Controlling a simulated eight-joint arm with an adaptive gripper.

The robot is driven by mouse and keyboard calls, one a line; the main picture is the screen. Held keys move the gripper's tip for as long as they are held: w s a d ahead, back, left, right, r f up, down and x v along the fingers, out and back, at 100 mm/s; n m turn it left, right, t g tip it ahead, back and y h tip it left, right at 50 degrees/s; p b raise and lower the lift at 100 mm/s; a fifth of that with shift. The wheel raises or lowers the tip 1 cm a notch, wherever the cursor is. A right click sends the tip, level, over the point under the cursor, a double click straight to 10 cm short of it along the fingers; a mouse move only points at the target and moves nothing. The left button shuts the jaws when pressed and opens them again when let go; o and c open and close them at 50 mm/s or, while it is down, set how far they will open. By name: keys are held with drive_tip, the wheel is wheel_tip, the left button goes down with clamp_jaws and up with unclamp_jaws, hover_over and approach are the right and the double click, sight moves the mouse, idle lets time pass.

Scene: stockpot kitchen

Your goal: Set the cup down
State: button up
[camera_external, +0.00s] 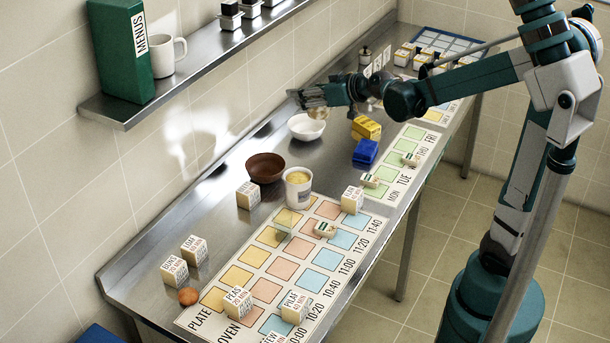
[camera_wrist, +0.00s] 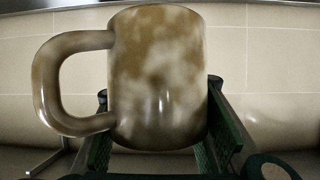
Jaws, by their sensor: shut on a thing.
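A mottled brown and cream mug, the cup (camera_wrist: 158,75), fills the middle of the wrist view with its handle to the left. My gripper (camera_wrist: 158,95) is shut on it, with one dark green finger on each side of the body. In the external view my gripper (camera_external: 304,97) is over the back part of the steel counter, near the wall. A small beige part of the cup (camera_external: 317,113) shows just under the fingers, and most of it is hidden there. It appears above the white bowl (camera_external: 307,128); I cannot tell the exact height.
A brown bowl (camera_external: 266,167) and a white tub (camera_external: 298,188) stand nearer on the steel counter (camera_external: 222,222). Yellow (camera_external: 366,128) and blue (camera_external: 365,152) blocks are right of the white bowl. A wall shelf (camera_external: 205,62) holds a white mug (camera_external: 167,55). Labelled cubes sit on printed charts.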

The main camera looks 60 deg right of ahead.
wheel_tip(320, 180, down, 15)
drive_tip(key=shift+s+d, duration=0.25)
drive_tip(key=shift+d, duration=0.2)
idle(0.6)
drive_tip(key=shift+f, duration=0.1)
drive_tip(key=shift+f+b, duration=1.05)
drive_tip(key=shift+f, duration=1.85)
drive_tip(key=shift+f+b, duration=0.7)
drive_tip(key=shift+f, duration=1.4)
drive_tip(key=shift+f, duration=0.15)
drive_tip(key=o, duration=1.4)
drive_tip(key=shift+r, duration=0.2)
